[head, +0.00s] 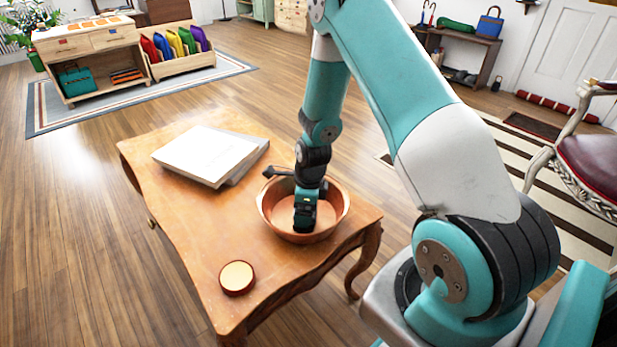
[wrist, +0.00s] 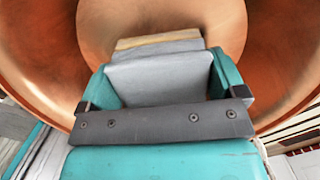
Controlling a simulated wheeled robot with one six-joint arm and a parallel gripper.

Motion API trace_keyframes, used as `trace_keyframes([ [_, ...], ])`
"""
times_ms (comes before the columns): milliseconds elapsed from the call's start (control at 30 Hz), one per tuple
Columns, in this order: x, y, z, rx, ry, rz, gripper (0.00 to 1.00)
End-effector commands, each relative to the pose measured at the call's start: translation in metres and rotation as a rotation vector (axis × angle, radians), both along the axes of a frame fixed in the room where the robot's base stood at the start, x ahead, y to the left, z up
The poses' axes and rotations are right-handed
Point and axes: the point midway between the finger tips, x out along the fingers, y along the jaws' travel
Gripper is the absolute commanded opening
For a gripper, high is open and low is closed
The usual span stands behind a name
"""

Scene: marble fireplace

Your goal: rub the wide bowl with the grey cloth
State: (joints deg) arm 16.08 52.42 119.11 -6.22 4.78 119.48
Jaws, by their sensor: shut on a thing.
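The wide bowl (head: 334,215) is copper-coloured and stands upright on the wooden table. Its inside (wrist: 270,60) fills most of the wrist view. My gripper (head: 304,222) points down inside the bowl. In the wrist view my gripper (wrist: 165,85) is shut on the folded grey cloth (wrist: 160,72), which sits between the two teal fingers. A tan edge shows at the cloth's far end. The cloth is down by the bowl's floor, but I cannot tell if it touches. In the head view the cloth is hidden by my gripper.
The wooden table (head: 190,225) carries a white book-like stack (head: 205,155) left of the bowl and a round copper-coloured lidded tin (head: 237,278) at the front. A dark handle-like piece (head: 275,172) shows at the bowl's back-left rim. The tabletop between stack and tin is clear.

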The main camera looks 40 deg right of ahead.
Motion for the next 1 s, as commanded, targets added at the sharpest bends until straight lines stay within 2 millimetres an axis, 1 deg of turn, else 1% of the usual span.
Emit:
trace_keyframes([
  [167,0.000,-0.011,0.001,-0.001,0.001,0.006,0.64],
  [233,0.000,-0.012,0.008,0.000,0.002,0.006,0.64],
  [300,0.000,-0.013,0.026,-0.002,-0.002,0.006,0.64],
  [833,-0.002,-0.017,0.073,-0.001,-0.001,-0.002,0.64],
  [1000,-0.002,-0.018,0.082,-0.001,0.000,-0.004,0.64],
])
